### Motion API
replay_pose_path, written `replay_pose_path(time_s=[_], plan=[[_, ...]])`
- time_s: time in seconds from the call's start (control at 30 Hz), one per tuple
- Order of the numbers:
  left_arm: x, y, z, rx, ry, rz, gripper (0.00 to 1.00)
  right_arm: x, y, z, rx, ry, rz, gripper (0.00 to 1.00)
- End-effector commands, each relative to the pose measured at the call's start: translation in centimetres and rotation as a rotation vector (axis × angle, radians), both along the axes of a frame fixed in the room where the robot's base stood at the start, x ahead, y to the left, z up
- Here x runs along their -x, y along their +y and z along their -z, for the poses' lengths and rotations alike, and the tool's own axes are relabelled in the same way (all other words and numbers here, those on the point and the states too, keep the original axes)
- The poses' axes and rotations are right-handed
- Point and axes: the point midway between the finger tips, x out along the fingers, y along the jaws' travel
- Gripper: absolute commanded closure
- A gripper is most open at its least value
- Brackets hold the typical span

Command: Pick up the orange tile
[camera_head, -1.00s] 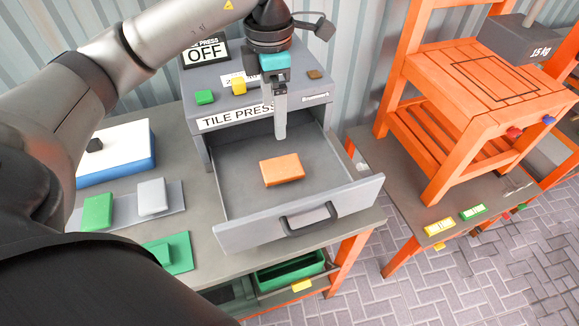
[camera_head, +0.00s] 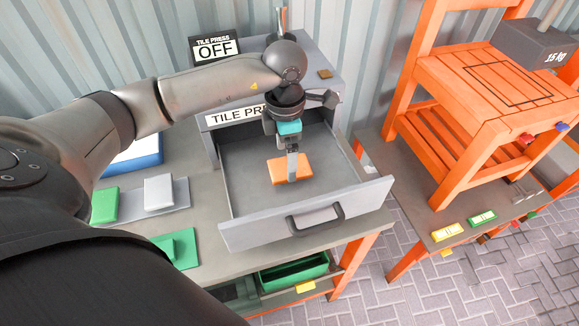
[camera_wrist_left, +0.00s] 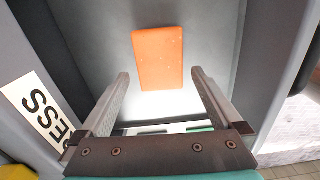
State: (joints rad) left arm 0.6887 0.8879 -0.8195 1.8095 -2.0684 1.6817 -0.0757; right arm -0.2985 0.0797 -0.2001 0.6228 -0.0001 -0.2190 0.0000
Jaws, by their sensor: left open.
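The orange tile (camera_head: 280,170) lies flat in the open drawer (camera_head: 245,204) of the grey tile press. It also shows in the left wrist view (camera_wrist_left: 158,58), beyond the fingertips. My left gripper (camera_head: 292,176) points down over the drawer and covers part of the tile in the head view. In the left wrist view my left gripper (camera_wrist_left: 159,77) is open, with its fingers spread and nothing between them. The tile sits ahead of the gap, not between the fingers. My right gripper is not in view.
The drawer's front panel with a handle (camera_head: 315,217) and its side walls surround the tile. The press body (camera_head: 325,95) stands behind. Green (camera_head: 105,204) and white (camera_head: 158,190) tiles lie on the bench at left.

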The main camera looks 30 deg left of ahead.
Motion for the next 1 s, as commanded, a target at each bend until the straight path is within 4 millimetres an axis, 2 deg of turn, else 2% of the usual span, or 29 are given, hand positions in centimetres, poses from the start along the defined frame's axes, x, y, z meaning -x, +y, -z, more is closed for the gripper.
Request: replay_pose_path(time_s=[0.03, 0.13, 0.4, 1.0], plan=[[0.1, 0.0, 1.0, 0.000, 0.006, -0.002, 0.00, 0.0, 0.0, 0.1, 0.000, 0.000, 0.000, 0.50], [0.1, 0.0, 2.3, -0.001, 0.004, -0.001, 0.00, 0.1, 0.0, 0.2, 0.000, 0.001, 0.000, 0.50], [0.0, 0.0, 2.5, -0.001, 0.001, 0.000, 0.02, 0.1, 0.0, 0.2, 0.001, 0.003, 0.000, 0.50], [0.0, 0.0, 2.5, -0.001, 0.000, 0.000, 0.70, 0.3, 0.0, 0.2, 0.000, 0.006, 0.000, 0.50]])
